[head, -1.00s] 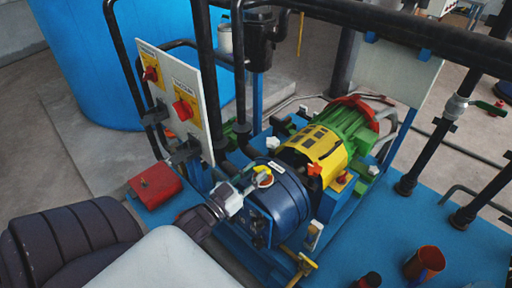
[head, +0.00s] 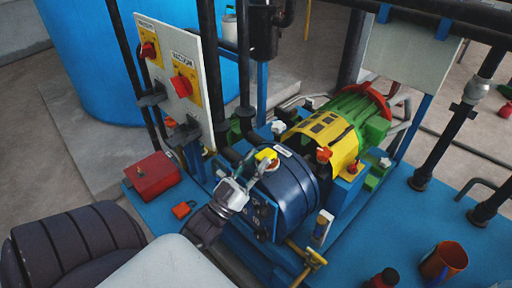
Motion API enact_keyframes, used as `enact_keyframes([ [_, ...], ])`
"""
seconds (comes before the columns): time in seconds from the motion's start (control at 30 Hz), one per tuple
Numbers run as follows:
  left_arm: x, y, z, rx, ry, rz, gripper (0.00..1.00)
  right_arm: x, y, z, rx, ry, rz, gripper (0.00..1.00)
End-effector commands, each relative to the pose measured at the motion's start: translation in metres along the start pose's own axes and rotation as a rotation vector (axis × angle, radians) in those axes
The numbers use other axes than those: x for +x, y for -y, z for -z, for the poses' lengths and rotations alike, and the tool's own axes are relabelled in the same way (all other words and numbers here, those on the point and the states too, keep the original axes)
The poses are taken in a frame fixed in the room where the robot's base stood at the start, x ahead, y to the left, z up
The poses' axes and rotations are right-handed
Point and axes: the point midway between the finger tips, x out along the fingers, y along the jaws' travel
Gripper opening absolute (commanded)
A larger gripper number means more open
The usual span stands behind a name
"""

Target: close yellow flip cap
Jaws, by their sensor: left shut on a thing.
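The yellow flip cap (head: 266,155) sits on top of the dark blue rounded pump housing (head: 292,187), near its left end, in the middle of the head view. Its yellow top shows, with a small red-orange part at its lower edge; whether it lies fully flat is too small to tell. My left gripper (head: 249,174) reaches in from the lower left. Its light grey fingers are shut at the near side of the cap and seem to hold it; the exact contact is hard to see. My right gripper is not in view.
A yellow and green motor (head: 323,138) stands behind the housing. A panel with two red switches (head: 181,85) stands at left. A red box (head: 153,175) and red padlock lie on the blue base. Black pipes rise close behind.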

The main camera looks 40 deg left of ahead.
Motion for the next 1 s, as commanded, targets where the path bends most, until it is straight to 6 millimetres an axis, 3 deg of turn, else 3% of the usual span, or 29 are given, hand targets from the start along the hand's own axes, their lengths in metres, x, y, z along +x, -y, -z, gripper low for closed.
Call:
enact_keyframes([
  [0.17,0.002,0.001,0.003,0.001,-0.006,0.0,0.0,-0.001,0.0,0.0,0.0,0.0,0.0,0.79],
  [0.2,0.002,0.001,0.003,0.001,-0.007,0.0,0.31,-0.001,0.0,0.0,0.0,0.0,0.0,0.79],
  [0.33,0.002,0.0,0.002,0.001,-0.005,0.0,0.52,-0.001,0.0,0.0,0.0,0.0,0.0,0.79],
  [0.73,-0.007,0.0,0.0,0.0,0.002,0.0,0.52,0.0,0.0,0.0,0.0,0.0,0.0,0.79],
  [1.0,-0.059,0.001,-0.001,0.0,0.006,0.002,0.52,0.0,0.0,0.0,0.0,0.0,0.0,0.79],
])
